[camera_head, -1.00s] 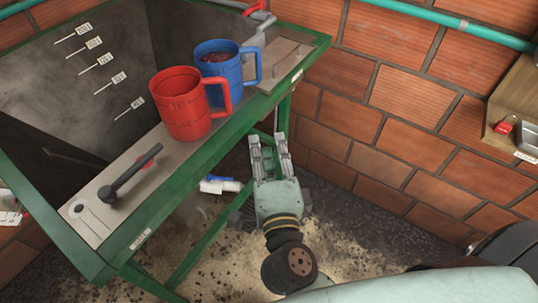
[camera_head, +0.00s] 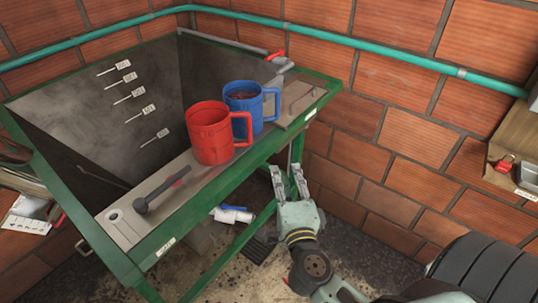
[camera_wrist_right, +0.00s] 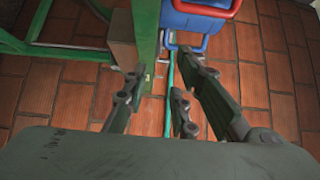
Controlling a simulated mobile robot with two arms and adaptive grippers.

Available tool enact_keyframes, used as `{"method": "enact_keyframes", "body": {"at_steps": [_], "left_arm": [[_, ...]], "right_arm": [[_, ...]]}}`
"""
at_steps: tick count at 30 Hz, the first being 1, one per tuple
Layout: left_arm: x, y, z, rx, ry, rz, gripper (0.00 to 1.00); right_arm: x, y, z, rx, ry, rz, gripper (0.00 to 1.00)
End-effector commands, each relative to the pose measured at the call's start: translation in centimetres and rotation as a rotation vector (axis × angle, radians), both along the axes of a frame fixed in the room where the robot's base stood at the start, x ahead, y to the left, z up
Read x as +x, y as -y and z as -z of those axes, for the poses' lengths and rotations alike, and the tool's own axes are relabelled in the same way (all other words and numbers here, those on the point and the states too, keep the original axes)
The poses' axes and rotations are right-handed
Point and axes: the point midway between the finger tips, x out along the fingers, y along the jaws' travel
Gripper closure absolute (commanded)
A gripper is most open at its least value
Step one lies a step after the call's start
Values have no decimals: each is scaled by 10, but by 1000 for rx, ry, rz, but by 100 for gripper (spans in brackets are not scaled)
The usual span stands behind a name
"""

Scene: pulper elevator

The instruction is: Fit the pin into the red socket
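A dark rod with a round head (camera_head: 160,191), which may be the pin, lies on the grey ledge of the green hopper. A small red patch shows beside its far part; I cannot tell whether this is the red socket. My right gripper (camera_head: 287,181) is open and empty, in front of the brick wall, to the right of the hopper's edge and apart from the rod. The right wrist view shows its spread fingers (camera_wrist_right: 165,92) with nothing between them. My left gripper is not in view.
A red mug (camera_head: 209,137) and a blue mug (camera_head: 243,106) stand on the hopper's ledge (camera_head: 125,228). A blue and white item (camera_head: 232,214) lies low under the hopper frame. A shelf with a small red thing (camera_head: 505,163) is at the right wall.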

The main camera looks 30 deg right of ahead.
Motion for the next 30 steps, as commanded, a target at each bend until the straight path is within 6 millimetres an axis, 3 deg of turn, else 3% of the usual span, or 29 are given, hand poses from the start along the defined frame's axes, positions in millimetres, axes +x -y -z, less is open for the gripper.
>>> {"method": "enact_keyframes", "body": {"at_steps": [4, 8, 12, 18, 30], "left_arm": [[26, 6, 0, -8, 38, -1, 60], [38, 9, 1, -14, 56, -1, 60], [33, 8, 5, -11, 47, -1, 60], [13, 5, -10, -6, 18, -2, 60], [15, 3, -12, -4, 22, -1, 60]], "right_arm": [[20, 8, -1, -2, 3, 1, 75], [38, 15, 0, -2, 2, 0, 75], [56, 23, 0, -2, 1, 0, 75], [75, 31, -3, -2, -1, 0, 75], [82, 34, 0, -2, -1, 0, 75]]}}
